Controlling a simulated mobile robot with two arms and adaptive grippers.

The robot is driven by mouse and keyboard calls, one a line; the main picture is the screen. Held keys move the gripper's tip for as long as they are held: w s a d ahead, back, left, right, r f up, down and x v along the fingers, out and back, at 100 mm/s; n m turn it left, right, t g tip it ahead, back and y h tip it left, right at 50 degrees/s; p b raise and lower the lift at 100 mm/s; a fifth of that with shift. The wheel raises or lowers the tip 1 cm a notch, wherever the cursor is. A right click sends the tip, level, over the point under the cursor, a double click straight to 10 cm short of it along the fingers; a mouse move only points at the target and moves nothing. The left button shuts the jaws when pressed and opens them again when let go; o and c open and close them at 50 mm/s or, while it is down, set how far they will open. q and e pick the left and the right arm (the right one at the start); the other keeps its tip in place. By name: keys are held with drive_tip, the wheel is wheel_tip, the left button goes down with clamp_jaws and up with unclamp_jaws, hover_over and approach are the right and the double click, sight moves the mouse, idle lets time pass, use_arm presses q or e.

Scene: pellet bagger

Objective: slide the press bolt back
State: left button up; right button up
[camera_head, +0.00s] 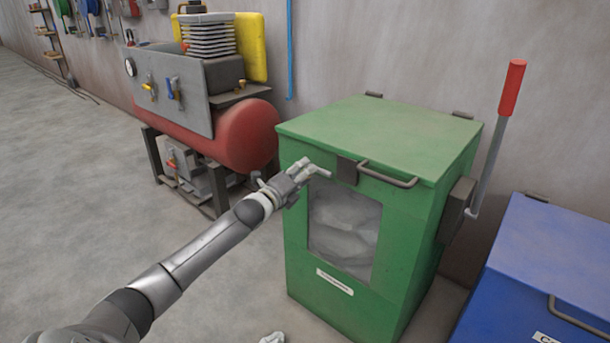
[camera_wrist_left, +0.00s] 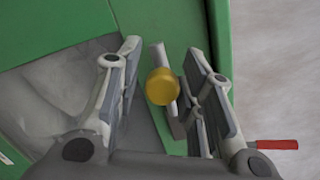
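The press is a green box (camera_head: 330,280) with a lid (camera_head: 385,130) that looks shut and a window in its front. In the left wrist view, a round yellow knob (camera_wrist_left: 162,86) on a grey bar (camera_wrist_left: 158,54) lies between the fingers of my left gripper (camera_wrist_left: 165,58). I take these for the bolt. The fingers are apart, with visible gaps on both sides of the knob. In the head view my left gripper (camera_head: 314,170) is at the upper left front of the box and hides the knob. A small pale tip (camera_head: 272,338) at the bottom edge may be my right gripper.
A dark latch plate (camera_head: 347,170) and lid handle (camera_head: 388,174) are right of the left gripper. A red-gripped lever (camera_head: 511,88) stands on the box's right side. A blue bin (camera_head: 555,250) is at right. A red compressor tank (camera_head: 245,135) stands behind left.

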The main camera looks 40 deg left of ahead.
use_arm(q)
drive_tip(key=shift+o, duration=0.5)
drive_tip(key=shift+d, duration=0.1)
drive_tip(key=shift+s, duration=0.15)
drive_tip(key=s, duration=1.1)
drive_tip(key=shift+s+d, duration=0.25)
drive_tip(key=shift+s, duration=0.15)
